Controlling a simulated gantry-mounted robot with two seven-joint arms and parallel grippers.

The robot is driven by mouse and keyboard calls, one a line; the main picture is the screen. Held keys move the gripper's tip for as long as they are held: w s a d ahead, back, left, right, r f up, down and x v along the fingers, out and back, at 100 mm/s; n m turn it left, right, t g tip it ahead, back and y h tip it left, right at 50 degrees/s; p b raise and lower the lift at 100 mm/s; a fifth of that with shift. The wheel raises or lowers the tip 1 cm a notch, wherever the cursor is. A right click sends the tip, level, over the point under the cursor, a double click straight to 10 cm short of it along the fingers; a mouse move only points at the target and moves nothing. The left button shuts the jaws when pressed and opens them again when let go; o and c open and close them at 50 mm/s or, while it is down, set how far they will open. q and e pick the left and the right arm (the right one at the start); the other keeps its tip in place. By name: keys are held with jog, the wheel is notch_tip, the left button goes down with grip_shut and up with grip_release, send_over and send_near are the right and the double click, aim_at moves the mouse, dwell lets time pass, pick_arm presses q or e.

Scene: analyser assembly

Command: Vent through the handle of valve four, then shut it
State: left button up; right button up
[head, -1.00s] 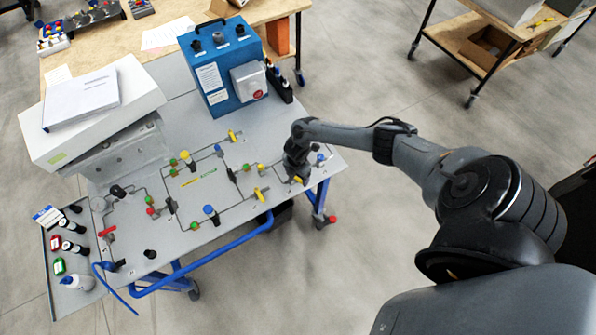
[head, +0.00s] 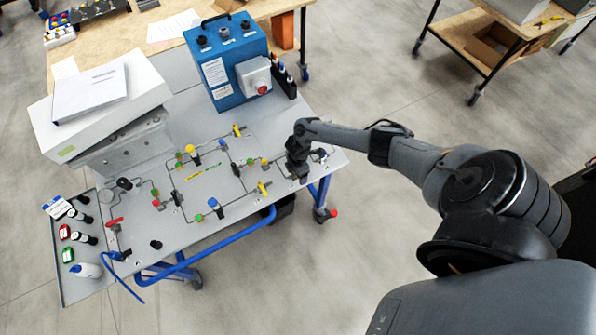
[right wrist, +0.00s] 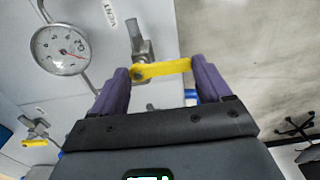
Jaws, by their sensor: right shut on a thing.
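My right gripper (head: 299,177) is at the right end of the panel, over a valve, and hides most of it in the head view. In the right wrist view its purple fingers (right wrist: 160,69) are shut on the yellow handle (right wrist: 168,69), one finger at each end. The handle sits on a metal valve body (right wrist: 141,48) with a pipe. A label reading VENT (right wrist: 110,14) is beside it. No valve number is readable. A round gauge (right wrist: 58,50) with a red needle is to the left. My left gripper is not in view.
Other yellow-handled valves (head: 263,188) and (head: 238,130) stand close by on the panel (head: 245,215).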

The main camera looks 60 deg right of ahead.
jog(key=o, duration=1)
jog(key=shift+r, duration=0.1)
notch_tip(320, 180, up, 11)
jog(key=p, duration=0.1)
jog(key=shift+p, duration=0.35)
jog(key=shift+f, duration=0.2)
